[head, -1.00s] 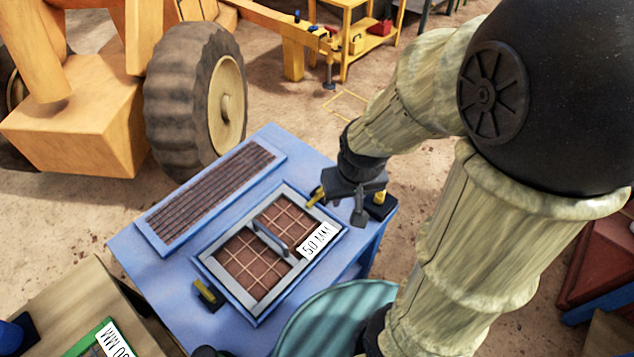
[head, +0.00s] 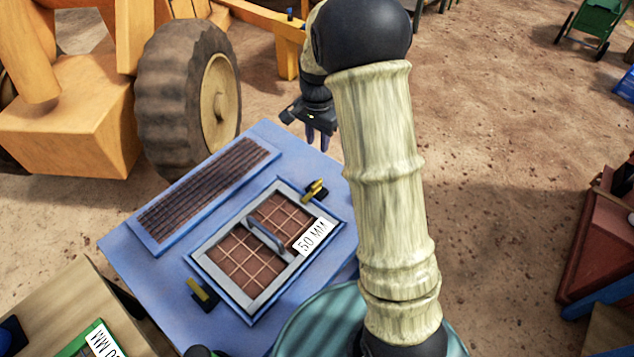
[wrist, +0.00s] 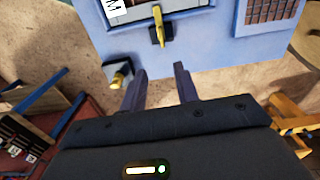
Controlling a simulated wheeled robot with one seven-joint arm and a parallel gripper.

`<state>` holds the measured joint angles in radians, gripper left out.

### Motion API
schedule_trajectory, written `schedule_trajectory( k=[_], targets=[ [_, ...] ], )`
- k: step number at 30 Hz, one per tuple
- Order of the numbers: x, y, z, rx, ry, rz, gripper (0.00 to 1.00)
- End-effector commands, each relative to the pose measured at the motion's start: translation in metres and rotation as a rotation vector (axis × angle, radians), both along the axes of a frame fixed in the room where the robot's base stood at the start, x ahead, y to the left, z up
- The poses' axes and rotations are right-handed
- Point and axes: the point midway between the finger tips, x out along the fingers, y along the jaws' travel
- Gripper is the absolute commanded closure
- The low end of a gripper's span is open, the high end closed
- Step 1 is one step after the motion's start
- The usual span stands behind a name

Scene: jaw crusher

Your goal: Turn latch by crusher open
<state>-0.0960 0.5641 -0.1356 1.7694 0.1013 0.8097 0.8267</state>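The blue crusher top (head: 140,270) carries a square grate (head: 206,262) with a grey frame, a handle and a "50 MM" label. A yellow latch (head: 315,189) on a black base sits at the grate's upper right corner. It also shows in the wrist view (wrist: 159,28). A second yellow latch (head: 201,291) is at the grate's lower left side. Another yellow piece (wrist: 119,76) on a black base shows at the crusher's edge in the wrist view. My gripper (head: 318,137) is open and empty, beyond the far edge, apart from the latches; it also shows in the wrist view (wrist: 158,88).
A ribbed brown panel (head: 207,197) lies on the crusher top, left of the grate. A big loader wheel (head: 195,95) stands behind it.

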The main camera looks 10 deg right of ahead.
Motion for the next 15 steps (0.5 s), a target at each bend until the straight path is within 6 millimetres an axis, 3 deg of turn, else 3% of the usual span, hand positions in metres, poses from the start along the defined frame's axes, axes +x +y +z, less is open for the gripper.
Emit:
schedule_trajectory(
  k=[15],
  targets=[
    [0.0054, 0.0006, -0.0083, 0.0, 0.007, -0.028, 0.69]
  ],
)
